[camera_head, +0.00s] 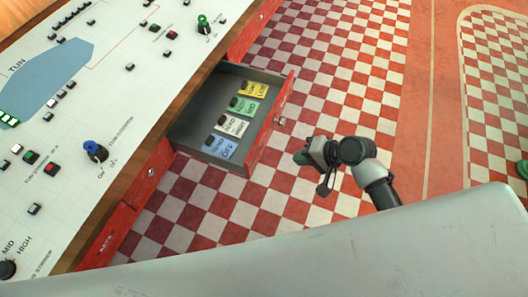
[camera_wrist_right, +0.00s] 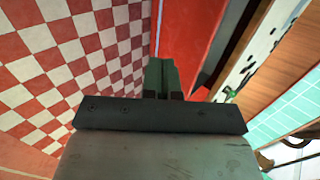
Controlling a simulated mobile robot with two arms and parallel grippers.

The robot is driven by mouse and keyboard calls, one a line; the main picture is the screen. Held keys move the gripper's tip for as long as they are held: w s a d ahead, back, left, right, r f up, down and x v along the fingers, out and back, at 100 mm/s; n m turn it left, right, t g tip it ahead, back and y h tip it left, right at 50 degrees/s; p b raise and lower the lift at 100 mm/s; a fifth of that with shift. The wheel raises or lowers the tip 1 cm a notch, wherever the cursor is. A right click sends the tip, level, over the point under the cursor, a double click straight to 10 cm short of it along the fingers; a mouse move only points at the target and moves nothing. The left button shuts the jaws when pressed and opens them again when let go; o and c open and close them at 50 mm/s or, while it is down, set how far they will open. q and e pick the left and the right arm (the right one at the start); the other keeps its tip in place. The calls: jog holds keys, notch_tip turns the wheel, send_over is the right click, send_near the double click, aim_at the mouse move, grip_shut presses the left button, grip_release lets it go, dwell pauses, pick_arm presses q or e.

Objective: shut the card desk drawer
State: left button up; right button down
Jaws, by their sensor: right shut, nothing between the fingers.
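The card desk drawer (camera_head: 272,122) stands pulled out from the red desk in the head view. It has a red front with a small round knob (camera_head: 281,121) and a grey inside. Several coloured cards lie in it: yellow (camera_head: 254,89), green (camera_head: 244,106), white (camera_head: 233,124) and blue (camera_head: 220,146). My right gripper (camera_head: 302,157) is shut and empty, just outside the drawer front, below and right of the knob, with a small gap in the picture. In the right wrist view its dark green fingers (camera_wrist_right: 160,78) point toward a red panel (camera_wrist_right: 186,32). My left gripper is not in view.
The desk's white top (camera_head: 85,115) carries knobs, buttons and a blue shape, with a brown wooden edge. Closed red fronts flank the open drawer. Red and white checkered floor (camera_head: 335,75) lies clear to the right. A pale surface fills the bottom.

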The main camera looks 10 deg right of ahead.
aim_at(259, 156)
jog(key=x, duration=0.3)
jog(key=r+x, duration=0.1)
jog(key=x, duration=0.3)
jog(key=a+x, duration=0.1)
jog(key=x, duration=0.2)
jog(key=shift+w+a+r, duration=0.1)
jog(key=shift+w+a, duration=0.15)
jog(key=shift+w, duration=0.3)
jog(key=shift+w+a, duration=0.3)
jog(key=shift+a, duration=0.1)
jog(key=shift+w+a, duration=0.1)
jog(key=shift+a, duration=0.05)
